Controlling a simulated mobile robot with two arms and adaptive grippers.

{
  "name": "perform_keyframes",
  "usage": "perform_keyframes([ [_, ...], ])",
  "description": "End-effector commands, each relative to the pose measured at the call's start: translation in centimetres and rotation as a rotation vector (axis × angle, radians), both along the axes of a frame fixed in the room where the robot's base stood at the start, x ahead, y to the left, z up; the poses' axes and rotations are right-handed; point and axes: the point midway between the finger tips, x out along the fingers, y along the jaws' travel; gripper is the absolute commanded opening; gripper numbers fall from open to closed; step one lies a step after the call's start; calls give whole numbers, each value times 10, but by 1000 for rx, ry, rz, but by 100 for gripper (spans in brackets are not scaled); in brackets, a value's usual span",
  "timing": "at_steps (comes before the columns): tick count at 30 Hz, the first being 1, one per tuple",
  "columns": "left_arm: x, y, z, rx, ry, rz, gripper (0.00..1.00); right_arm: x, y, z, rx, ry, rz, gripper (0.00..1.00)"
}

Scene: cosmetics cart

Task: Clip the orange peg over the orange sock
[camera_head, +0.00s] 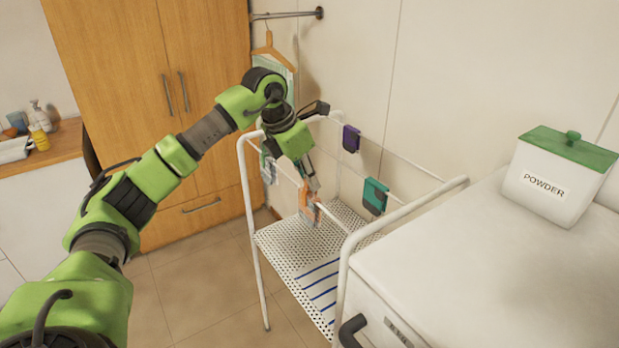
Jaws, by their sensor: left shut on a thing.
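My left gripper (313,187) is over the drying rack's front rail, right at the orange sock (309,214). The sock is orange with a greyish lower part and hangs over that rail. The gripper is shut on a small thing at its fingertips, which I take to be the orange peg. It is too small, and too close to the sock in colour, to make out clearly. I cannot tell whether it touches the sock or the rail. My right gripper does not show.
The white drying rack (252,228) has a perforated shelf. A purple sock (351,138) and a teal sock (374,195) hang on its far rail. A white machine (480,270) with a powder box (558,178) stands at the right. A wooden wardrobe (120,70) stands behind.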

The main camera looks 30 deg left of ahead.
Motion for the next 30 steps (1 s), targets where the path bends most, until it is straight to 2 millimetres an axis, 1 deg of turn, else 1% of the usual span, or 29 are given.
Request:
perform_keyframes([
  [10, 0, 0, -1, 0, 0, 0, 1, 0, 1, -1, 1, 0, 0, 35],
  [12, 0, 0, -1, 0, 0, 0, 23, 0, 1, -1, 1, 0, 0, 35],
  [13, 0, 0, -1, 0, 0, 0, 30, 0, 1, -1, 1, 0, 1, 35],
  [21, 0, 0, -1, 0, 0, 0, 30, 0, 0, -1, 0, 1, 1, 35],
  [24, 0, 0, 1, 0, -1, 0, 30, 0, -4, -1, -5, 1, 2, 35],
  [26, -2, 1, 5, 0, -2, 0, 30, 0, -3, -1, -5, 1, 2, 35],
  [29, -6, 4, 18, 1, -4, 2, 30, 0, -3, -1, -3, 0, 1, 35],
  [30, -9, 5, 25, 0, -6, 2, 30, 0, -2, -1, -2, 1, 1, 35],
])
